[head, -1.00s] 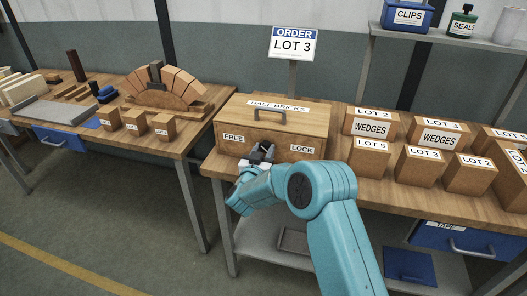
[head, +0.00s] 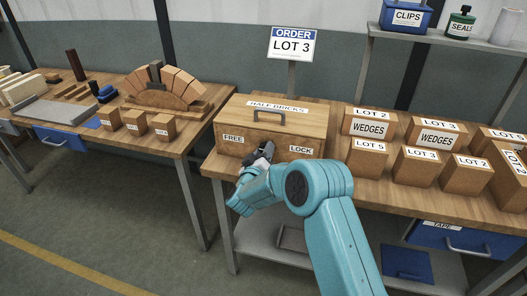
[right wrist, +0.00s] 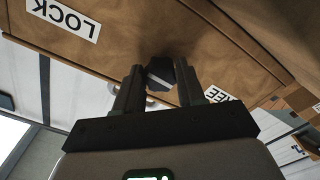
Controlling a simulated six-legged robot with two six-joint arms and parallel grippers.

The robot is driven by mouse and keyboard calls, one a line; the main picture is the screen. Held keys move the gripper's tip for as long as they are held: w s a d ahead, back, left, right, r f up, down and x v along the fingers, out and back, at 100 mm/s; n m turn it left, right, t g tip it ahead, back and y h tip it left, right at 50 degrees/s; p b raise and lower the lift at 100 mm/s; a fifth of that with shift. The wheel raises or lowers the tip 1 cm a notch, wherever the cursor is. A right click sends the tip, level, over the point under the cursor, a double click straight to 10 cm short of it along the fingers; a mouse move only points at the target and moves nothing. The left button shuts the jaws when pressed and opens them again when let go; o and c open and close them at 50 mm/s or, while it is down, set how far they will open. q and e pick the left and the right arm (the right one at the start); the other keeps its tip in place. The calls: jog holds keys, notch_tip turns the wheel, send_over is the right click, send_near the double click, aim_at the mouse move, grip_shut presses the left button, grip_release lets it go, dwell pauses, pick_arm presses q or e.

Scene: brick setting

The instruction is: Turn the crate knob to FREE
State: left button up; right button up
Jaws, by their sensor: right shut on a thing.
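The wooden crate (head: 232,122), marked HALF BRICKS on its lid, stands shut on the bench. Its front carries a FREE label (head: 233,138) at left and a LOCK label (head: 301,150) at right. My right gripper (head: 266,150) is at the crate front between these labels. In the right wrist view, the dark knob (right wrist: 160,73) sits between the two fingers, and the gripper is shut on it. A pale mark shows on the knob, but I cannot tell surely which label it points to. The crate looks upside down there. My left gripper is not in view.
Lot boxes (head: 415,165) and WEDGES boxes (head: 370,124) stand right of the crate. The ORDER LOT 3 sign (head: 291,46) rises behind it. A second bench with a brick arch (head: 168,90) and small boxes (head: 135,121) is at left. A gap separates the benches.

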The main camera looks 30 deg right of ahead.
jog(key=shift+f, duration=0.15)
dwell(0.3)
jog(key=o, duration=1)
jog(key=shift+o, duration=0.2)
jog(key=shift+s, duration=0.1)
jog(key=shift+s+a, duration=0.2)
jog(key=shift+a, duration=0.15)
jog(key=b+v, duration=0.2)
jog(key=v, duration=1.3)
jog(key=shift+s+a, duration=0.1)
jog(key=shift+s, duration=0.05)
